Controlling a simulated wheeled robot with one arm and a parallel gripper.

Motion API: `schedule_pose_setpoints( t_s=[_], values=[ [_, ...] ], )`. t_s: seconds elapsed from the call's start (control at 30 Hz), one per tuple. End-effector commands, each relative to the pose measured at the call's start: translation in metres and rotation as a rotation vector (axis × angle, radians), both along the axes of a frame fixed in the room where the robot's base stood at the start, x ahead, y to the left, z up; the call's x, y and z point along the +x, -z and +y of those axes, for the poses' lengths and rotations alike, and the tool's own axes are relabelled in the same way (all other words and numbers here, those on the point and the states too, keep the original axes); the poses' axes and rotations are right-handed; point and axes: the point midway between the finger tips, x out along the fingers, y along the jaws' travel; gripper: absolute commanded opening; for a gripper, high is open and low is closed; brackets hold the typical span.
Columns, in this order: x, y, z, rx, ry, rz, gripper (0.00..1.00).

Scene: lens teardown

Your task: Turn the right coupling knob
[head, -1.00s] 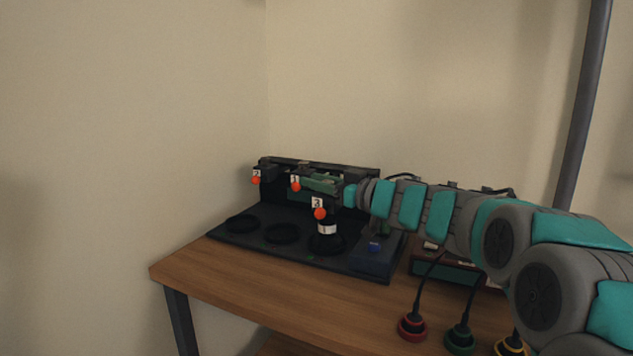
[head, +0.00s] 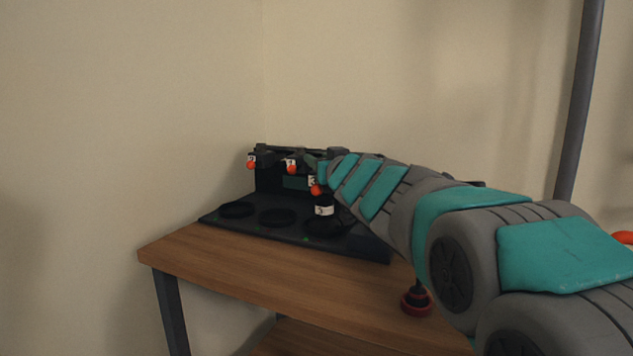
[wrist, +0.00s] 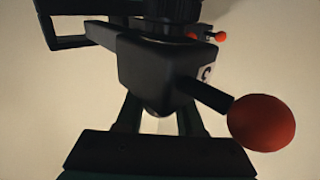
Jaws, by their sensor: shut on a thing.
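The right coupling is a black block (wrist: 150,75) with a white label and a lever ending in a red-orange ball (wrist: 262,123). In the head view its ball (head: 316,190) shows just left of my arm's end. My gripper (wrist: 160,118) has its two dark fingers on either side of the rounded dark underside of the block, which I take as the coupling knob (wrist: 161,105). The gripper is shut on it, and the fingers hide part of its sides. In the head view my arm's end covers the right end of the rack, and the grip itself is not clear there.
Two more couplings with orange balls (head: 291,167) (head: 252,163) stand left on the black rack. A black cylinder with a white label (head: 324,208) stands below the right coupling. The black base (head: 255,229) has round recesses. A red-ringed plunger (head: 416,302) is near the wooden table's (head: 220,265) front edge.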

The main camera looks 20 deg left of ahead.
Motion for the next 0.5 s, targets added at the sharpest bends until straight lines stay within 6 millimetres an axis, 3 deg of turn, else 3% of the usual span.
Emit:
schedule_pose_setpoints(
  t_s=[0.07,0.5],
  values=[
    [-0.0002,0.0092,-0.0001,0.001,0.059,-0.005,0.00],
    [0.0053,0.0058,-0.0075,0.001,0.350,-0.008,0.00]
  ],
)
